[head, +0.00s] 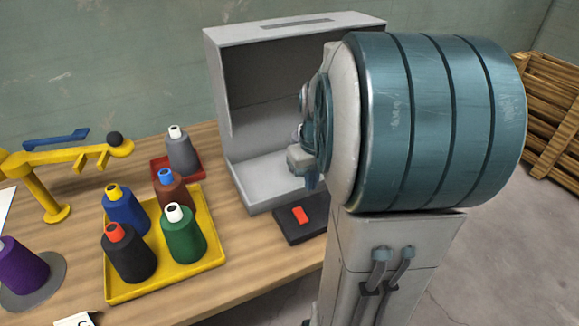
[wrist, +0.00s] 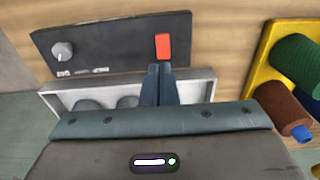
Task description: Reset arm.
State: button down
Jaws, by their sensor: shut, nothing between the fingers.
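My gripper (wrist: 158,70) shows in the wrist view with its two fingers together and nothing between them. Its tips appear just below the red switch (wrist: 163,46) of a dark control panel (wrist: 110,45); I cannot tell whether they touch it. In the head view my large teal arm link covers much of the right half. My gripper is mostly hidden behind it, near the open grey box (head: 305,30). The dark panel (head: 290,232) with its red switch (head: 300,215) lies at the table edge in front of the box.
A yellow tray (head: 210,262) holds several coloured spools. A grey spool (head: 181,152) stands on a red tray (head: 158,168). A purple spool (head: 22,268) and a yellow stand (head: 45,200) are at the left. Wooden pallets (head: 550,125) lie at the far right.

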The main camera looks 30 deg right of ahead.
jog(key=s+a+r+t, duration=0.1)
jog(key=s+a, duration=0.3)
jog(key=a, duration=0.3)
jog(key=s+a+r+t, duration=0.1)
jog(key=s+a, duration=0.4)
jog(key=a, duration=0.3)
jog(key=shift+a+r, duration=0.25)
